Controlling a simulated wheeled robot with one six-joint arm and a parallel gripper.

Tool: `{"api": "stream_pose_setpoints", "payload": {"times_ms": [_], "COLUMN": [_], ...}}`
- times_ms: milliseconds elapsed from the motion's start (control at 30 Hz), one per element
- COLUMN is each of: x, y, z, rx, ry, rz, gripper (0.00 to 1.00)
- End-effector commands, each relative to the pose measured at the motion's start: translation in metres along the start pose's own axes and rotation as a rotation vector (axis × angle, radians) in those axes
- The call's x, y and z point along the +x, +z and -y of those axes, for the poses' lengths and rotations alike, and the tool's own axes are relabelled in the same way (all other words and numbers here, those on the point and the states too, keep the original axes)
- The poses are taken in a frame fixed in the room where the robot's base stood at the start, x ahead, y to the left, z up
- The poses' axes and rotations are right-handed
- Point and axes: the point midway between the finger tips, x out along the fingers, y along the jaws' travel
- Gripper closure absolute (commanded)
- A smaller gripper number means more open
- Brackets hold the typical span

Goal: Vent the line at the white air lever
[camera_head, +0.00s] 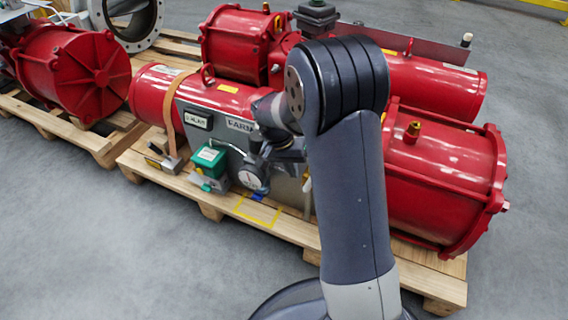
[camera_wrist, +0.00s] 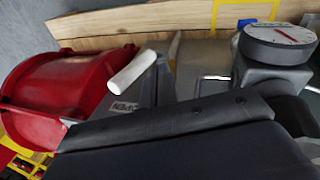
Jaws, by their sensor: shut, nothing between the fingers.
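The white air lever (camera_wrist: 132,70) shows in the wrist view, slanting up to the right beside a plate marked OPEN (camera_wrist: 122,106). I cannot make it out in the head view, where my arm covers that part of the panel. My gripper (camera_head: 283,152) is shut and empty, in front of the grey panel (camera_head: 228,134) near the round gauge (camera_head: 250,176). It is partly hidden by my arm, and its fingertips are not clear. The gauge also shows in the wrist view (camera_wrist: 280,42), at the upper right. I see no contact between gripper and lever.
A green-topped box (camera_head: 209,158) stands left of the gauge. Red cylinders (camera_head: 440,170) lie behind and right on a wooden pallet (camera_head: 285,226). A second pallet (camera_head: 60,126) with another red cylinder stands at left. The grey floor in front is clear.

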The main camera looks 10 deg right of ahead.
Motion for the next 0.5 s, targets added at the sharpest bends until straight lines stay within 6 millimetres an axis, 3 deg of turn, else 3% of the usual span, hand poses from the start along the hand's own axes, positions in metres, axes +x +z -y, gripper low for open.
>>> {"api": "stream_pose_setpoints", "payload": {"times_ms": [200, 500], "x": [0.011, 0.011], "y": [-0.002, -0.002], "z": [-0.019, -0.023], "rx": [0.003, 0.001], "ry": [-0.002, -0.002], "rz": [-0.001, -0.001], "gripper": [1.00, 1.00]}}
